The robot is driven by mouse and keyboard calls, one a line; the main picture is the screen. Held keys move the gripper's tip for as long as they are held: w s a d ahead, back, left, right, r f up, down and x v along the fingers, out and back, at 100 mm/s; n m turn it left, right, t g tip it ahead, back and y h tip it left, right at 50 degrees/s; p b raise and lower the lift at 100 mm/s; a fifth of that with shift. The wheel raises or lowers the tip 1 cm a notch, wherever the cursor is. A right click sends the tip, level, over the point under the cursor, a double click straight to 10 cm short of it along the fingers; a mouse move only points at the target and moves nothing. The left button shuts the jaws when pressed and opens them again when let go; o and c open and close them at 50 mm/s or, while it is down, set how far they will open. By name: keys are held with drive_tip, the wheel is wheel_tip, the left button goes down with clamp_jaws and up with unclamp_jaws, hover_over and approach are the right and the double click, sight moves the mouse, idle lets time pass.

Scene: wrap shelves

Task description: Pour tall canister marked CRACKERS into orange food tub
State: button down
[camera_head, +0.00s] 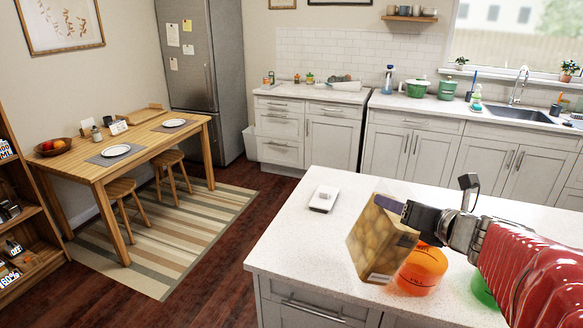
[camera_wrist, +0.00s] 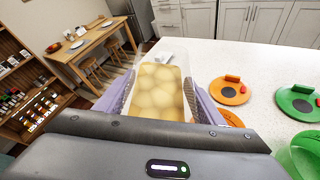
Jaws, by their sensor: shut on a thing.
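My gripper (camera_head: 408,214) is shut on a tall box-shaped canister (camera_head: 381,243) with a pale yellow, round-piece pattern or contents. The canister leans a little in the head view; no CRACKERS marking is readable. In the wrist view the canister (camera_wrist: 160,92) sits between the two purple-grey fingers, with a clear upper part and yellow pieces showing. The orange food tub (camera_head: 424,268) stands on the counter just right of and behind the canister, partly hidden by it and by my arm. In the wrist view only a sliver of the orange tub (camera_wrist: 232,118) shows, beside the right finger.
A green tub (camera_head: 484,290) is mostly hidden behind my arm. An orange lid (camera_wrist: 232,93) and a green lid (camera_wrist: 298,104) lie on the counter. A small white device (camera_head: 324,198) lies on the white counter (camera_head: 300,240), left of the canister, with clear room around it.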

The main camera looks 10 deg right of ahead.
drive_tip(key=shift+s+d+f+m+t+y, duration=0.1)
drive_tip(key=shift+d+f+m+y, duration=0.2)
drive_tip(key=shift+f, duration=0.25)
drive_tip(key=shift+w+d+f+m+t+y, duration=0.15)
drive_tip(key=shift+d+f+m, duration=0.15)
drive_tip(key=shift+f, duration=0.25)
drive_tip(key=shift+s+d+f+m+t+y, duration=0.15)
drive_tip(key=shift+d+f+m+y, duration=0.1)
drive_tip(key=shift+f+m, duration=0.25)
drive_tip(key=shift+s+d+f+m+y, duration=0.15)
drive_tip(key=shift+d+f+m+y, duration=0.25)
drive_tip(key=shift+d+f+m, duration=0.35)
drive_tip(key=shift+s+f, duration=0.1)
drive_tip(key=shift+f, duration=0.15)
drive_tip(key=shift+d+f+m+t+y, duration=0.15)
drive_tip(key=shift+f+m+t+y, duration=0.1)
drive_tip(key=shift+f+m, duration=0.35)
drive_tip(key=shift+d+f+m+t+y, duration=0.15)
drive_tip(key=shift+f+m+y, duration=0.2)
drive_tip(key=shift+f, duration=0.4)
drive_tip(key=shift+d+f+m+t+y, duration=0.15)
drive_tip(key=shift+f+m+t+y, duration=0.05)
drive_tip(key=shift+f+m, duration=0.4)
idle(1.3)
